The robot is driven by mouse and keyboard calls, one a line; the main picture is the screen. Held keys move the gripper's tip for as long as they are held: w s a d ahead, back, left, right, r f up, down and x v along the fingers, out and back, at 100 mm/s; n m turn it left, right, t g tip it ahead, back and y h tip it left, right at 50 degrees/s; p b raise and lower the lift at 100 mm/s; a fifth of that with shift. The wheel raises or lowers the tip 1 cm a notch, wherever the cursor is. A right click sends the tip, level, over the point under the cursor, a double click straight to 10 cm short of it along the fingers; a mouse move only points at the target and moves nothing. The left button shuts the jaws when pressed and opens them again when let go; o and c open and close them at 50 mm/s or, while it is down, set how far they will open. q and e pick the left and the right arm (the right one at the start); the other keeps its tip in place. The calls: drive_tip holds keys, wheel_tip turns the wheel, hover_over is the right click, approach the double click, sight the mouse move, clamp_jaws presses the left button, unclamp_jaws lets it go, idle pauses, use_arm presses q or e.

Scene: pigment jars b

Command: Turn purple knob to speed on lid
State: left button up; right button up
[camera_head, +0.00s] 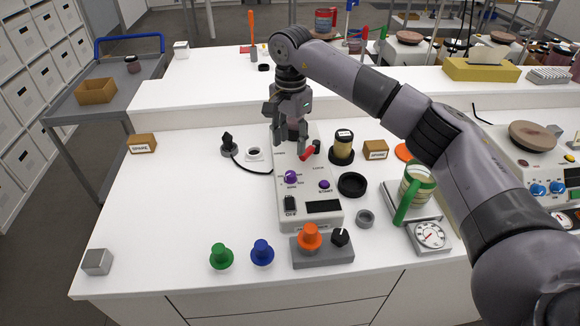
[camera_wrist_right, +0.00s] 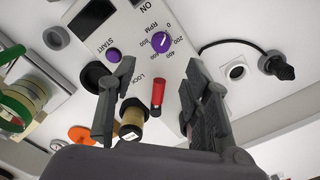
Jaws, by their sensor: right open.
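The purple knob (camera_head: 291,177) is on the sloping front of a white machine (camera_head: 280,210). In the right wrist view, the knob (camera_wrist_right: 161,41) sits within a ring of printed RPM numbers. A pale mark shows on it, but its exact setting is unclear. My left gripper is not in view.
A red lever (camera_head: 307,153) marked LOCK is close below the right gripper. A purple START button (camera_head: 324,184) is right of the knob. The tabletop left of the machine is mostly clear.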

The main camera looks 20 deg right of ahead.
sight(290, 173)
wheel_tip(290, 173, down, 10)
drive_tip(key=shift+w+r+p, duration=0.1)
drive_tip(key=shift+r+p, duration=0.1)
drive_tip(key=shift+p, duration=1)
drive_tip(key=shift+w+f, duration=0.1)
drive_tip(key=shift+f, duration=0.45)
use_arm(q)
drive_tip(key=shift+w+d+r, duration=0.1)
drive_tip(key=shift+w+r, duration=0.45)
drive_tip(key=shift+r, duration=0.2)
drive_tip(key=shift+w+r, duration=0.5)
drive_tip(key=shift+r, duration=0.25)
use_arm(e)
clamp_jaws()
